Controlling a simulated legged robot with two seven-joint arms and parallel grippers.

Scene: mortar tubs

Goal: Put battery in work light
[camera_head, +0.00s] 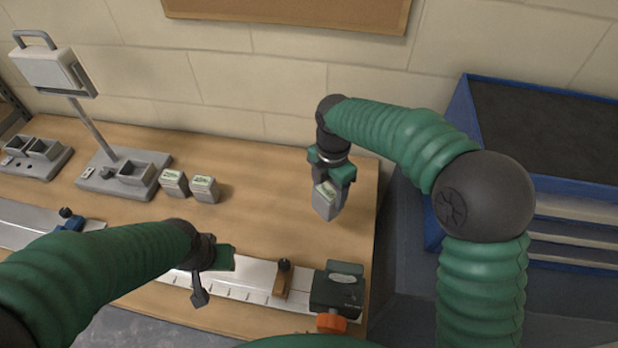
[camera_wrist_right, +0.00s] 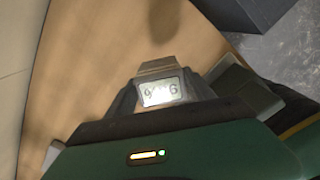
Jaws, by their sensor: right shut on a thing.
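The work light (camera_head: 88,124) stands at the back left of the bench, with a pale lamp head on a slanted post. Its grey base has an open box-shaped socket (camera_head: 136,172). My right gripper (camera_head: 328,187) is shut on a grey battery (camera_head: 326,203), held near the bench's right end. The battery's pale label (camera_wrist_right: 158,91) shows between the fingers in the right wrist view. Two similar batteries (camera_head: 174,183) (camera_head: 206,189) stand beside the base, to its right. My left gripper (camera_head: 212,276) is over the rail at the front; its finger gap does not show clearly.
A grey unit with sockets (camera_head: 38,150) sits at the far left. A metal rail (camera_head: 250,280) with a brown block and a dark green end block (camera_head: 337,290) runs along the front. The bench middle (camera_head: 260,220) is clear. A blue-edged bin (camera_head: 460,120) stands right.

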